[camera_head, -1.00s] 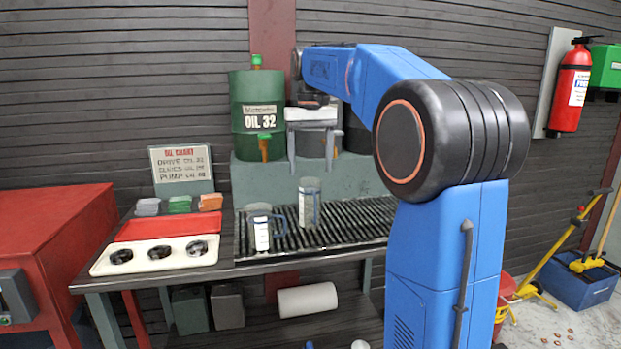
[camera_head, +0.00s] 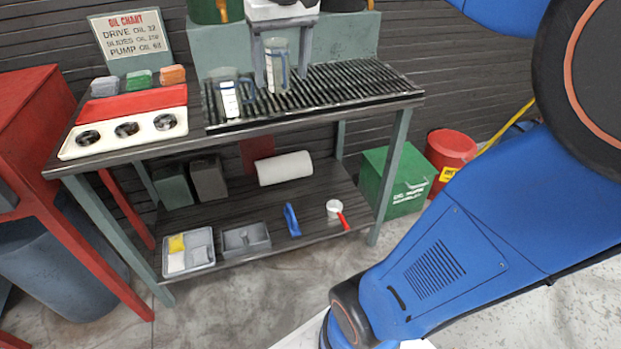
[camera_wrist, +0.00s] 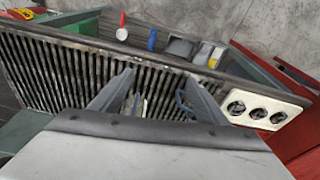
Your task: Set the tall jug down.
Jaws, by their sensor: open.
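The tall jug (camera_head: 277,66), clear with a white label and a blue handle, stands upright on the slatted drain grate (camera_head: 345,84). A shorter clear jug (camera_head: 229,98) with a blue handle stands to its left on the same grate. My gripper (camera_wrist: 159,76) points down over the grate with its two fingers wide apart, and it is open. In the head view its fingers show at the tall jug's upper part, on either side. In the wrist view the jugs are largely hidden by my gripper, and I cannot tell whether a finger touches the tall jug.
A cream tray with three round holes (camera_head: 126,130) and a red box (camera_head: 130,105) lie left of the grate. An oil chart sign (camera_head: 133,40) stands behind. The lower shelf holds a paper roll (camera_head: 285,168), a white scoop (camera_head: 334,208) and small bins. Right of the bench is a green box (camera_head: 392,180).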

